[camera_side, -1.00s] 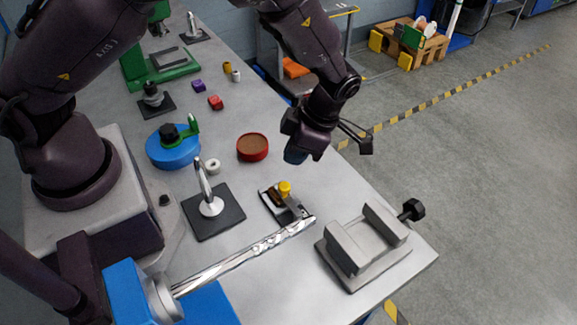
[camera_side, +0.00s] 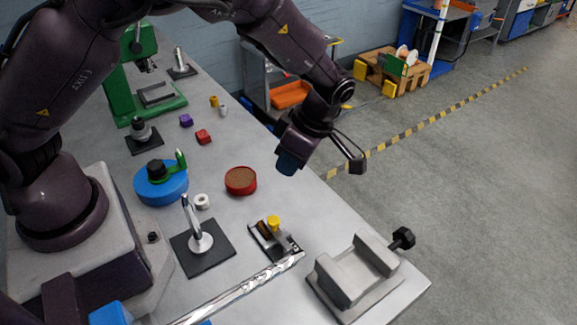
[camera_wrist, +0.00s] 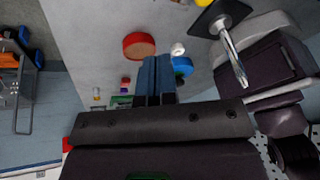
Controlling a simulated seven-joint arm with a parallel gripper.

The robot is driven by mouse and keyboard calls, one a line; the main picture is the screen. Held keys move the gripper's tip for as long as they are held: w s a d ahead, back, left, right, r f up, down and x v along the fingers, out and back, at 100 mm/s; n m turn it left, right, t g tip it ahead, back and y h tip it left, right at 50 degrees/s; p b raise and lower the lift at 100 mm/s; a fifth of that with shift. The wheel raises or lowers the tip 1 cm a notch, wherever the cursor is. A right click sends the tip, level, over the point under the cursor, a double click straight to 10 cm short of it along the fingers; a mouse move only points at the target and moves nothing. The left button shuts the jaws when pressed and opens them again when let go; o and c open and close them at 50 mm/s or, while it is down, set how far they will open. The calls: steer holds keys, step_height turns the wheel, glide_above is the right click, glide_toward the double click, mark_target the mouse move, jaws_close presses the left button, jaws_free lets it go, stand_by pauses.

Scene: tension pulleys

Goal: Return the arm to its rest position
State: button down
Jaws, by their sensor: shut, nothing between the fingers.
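My gripper (camera_side: 287,164) hangs in the air over the right edge of the table in the side view, beyond the red round dish, with its blue fingertips pointing down. In the wrist view its two blue fingers (camera_wrist: 155,78) lie side by side, shut, with nothing between them. My dark arm reaches out from its base at the left, across the top of the side view. The gripper touches nothing on the table.
The table (camera_side: 300,215) holds a red dish (camera_side: 240,181), a blue disc (camera_side: 160,188), a post on a black plate (camera_side: 202,248), a small yellow-topped fixture (camera_side: 275,240), a grey vise (camera_side: 358,272) and a green press (camera_side: 118,95). Open floor lies to the right.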

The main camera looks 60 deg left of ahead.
steer(key=s+a+r+m+t+h, duration=0.1)
steer(key=s+a+r+m+t, duration=0.2)
steer(key=s+r+m, duration=0.5)
steer(key=s+a+r+m+t+h, duration=0.1)
steer(key=s+a+r+m+t, duration=0.3)
steer(key=r+m, duration=1)
steer(key=s+m+t, duration=0.2)
steer(key=s, duration=0.2)
steer(key=shift+r+m+h, duration=0.25)
steer(key=shift+m+h, duration=0.05)
steer(key=shift+h, duration=0.1)
